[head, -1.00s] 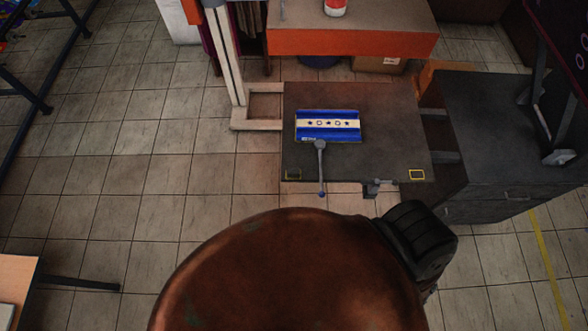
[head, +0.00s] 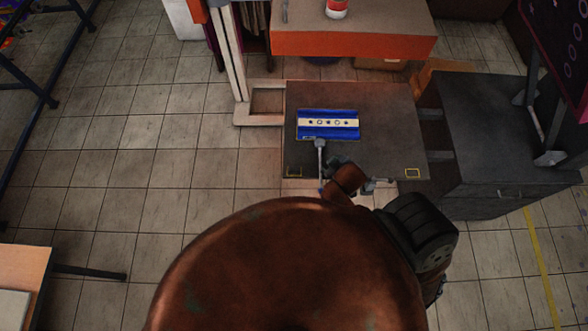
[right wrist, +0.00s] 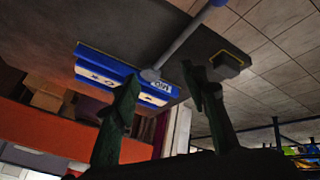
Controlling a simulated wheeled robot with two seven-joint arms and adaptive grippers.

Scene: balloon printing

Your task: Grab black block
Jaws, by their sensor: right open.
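A small black block (right wrist: 229,65) sits on the dark table in the right wrist view, in a yellow-outlined corner spot. In the head view that spot seems to be the left yellow outline (head: 294,172), where the block is hard to make out against the dark surface. My right gripper (right wrist: 161,78) is open and empty; its right finger is nearest the block but apart from it in the picture. In the head view my right gripper (head: 338,163) is over the table's front edge, right of the lever. My left gripper is not in view.
A blue fixture (head: 328,133) with a white patterned strip stands on the table (head: 385,105). Its grey lever (head: 320,158) points to the front edge, between my right gripper and the left outline. Another yellow outline (head: 413,173) is at the right. A dark cabinet (head: 500,150) stands right.

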